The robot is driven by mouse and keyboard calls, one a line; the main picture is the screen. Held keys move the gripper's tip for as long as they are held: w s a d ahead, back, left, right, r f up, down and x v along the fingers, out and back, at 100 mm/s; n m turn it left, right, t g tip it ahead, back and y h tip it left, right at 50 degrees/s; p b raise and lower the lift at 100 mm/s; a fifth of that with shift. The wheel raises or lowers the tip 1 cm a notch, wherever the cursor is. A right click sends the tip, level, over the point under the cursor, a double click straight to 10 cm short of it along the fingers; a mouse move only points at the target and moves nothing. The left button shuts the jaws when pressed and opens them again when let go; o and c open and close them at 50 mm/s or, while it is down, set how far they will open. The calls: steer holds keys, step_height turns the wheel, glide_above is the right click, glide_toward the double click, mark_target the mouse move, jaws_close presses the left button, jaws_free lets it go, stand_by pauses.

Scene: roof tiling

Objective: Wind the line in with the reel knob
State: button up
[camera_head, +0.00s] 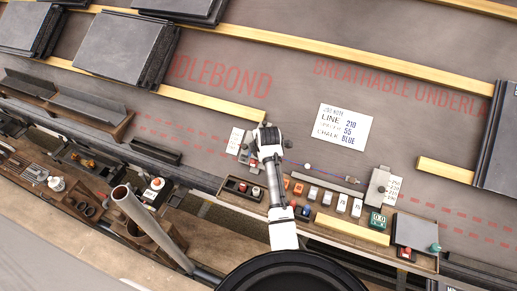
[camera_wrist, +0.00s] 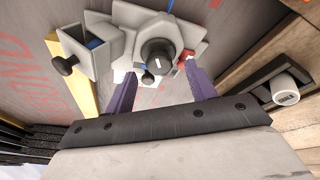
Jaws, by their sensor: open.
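In the wrist view a grey metal reel unit (camera_wrist: 120,48) sits on the roof underlay. A round black knob (camera_wrist: 157,55) stands out from it. A second, smaller black knob (camera_wrist: 64,66) sticks out from the box-shaped part on the left. I cannot tell for sure which one is the reel knob. My gripper (camera_wrist: 160,72) has its two purple fingers apart, on either side of the middle black knob, with nothing gripped. In the head view my gripper (camera_head: 268,137) covers most of the unit. A thin blue line (camera_head: 325,172) runs right from there toward a grey block (camera_head: 379,186).
A note card (camera_head: 345,126) reads line 210, 55, chalk blue. A wooden tray (camera_head: 340,228) with several coloured blocks lies below the line. Battens (camera_head: 230,103) and slate stacks (camera_head: 125,47) lie upslope. In the wrist view a black holder with a white cap (camera_wrist: 285,91) is at right.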

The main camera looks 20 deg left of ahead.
steer(key=shift+x, duration=1.35)
steer(key=c, duration=1)
